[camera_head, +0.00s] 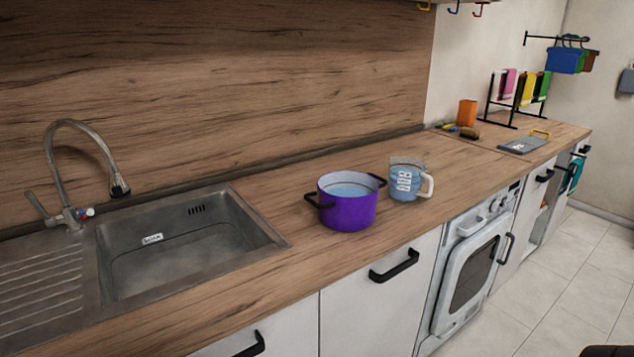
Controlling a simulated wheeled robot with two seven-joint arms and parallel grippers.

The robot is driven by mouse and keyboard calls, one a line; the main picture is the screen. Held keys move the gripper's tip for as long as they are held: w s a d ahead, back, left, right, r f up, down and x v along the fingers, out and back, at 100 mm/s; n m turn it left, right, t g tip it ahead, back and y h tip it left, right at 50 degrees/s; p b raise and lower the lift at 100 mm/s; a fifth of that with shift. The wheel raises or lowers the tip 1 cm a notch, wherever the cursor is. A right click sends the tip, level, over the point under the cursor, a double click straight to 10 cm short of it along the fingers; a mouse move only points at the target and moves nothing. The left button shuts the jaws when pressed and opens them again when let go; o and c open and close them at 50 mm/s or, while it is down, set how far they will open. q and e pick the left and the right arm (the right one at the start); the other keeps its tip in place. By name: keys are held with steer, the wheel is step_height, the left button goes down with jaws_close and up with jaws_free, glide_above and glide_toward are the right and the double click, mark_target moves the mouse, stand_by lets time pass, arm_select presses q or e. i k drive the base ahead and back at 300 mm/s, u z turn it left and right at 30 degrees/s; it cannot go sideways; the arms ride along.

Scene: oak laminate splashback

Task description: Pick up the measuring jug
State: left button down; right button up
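The measuring jug (405,182) is clear with white markings and a white handle on its right side. It stands upright on the wooden counter, to the right of a purple pot (347,205), and looks blue inside. The pot has black handles and its right handle comes close to the jug; I cannot tell whether they touch. Neither of my grippers can be made out in the head view.
A steel sink (250,215) with a tap (75,165) is at the left. An oven (470,265) is below the counter, right of the jug. Farther right are an orange container (467,113), a rack (487,110) and a grey board (523,144). The counter front near the jug is clear.

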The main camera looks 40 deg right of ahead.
mark_target(406, 176)
steer(key=u, duration=2.6)
steer(key=k, duration=2.9)
steer(key=z, duration=1.75)
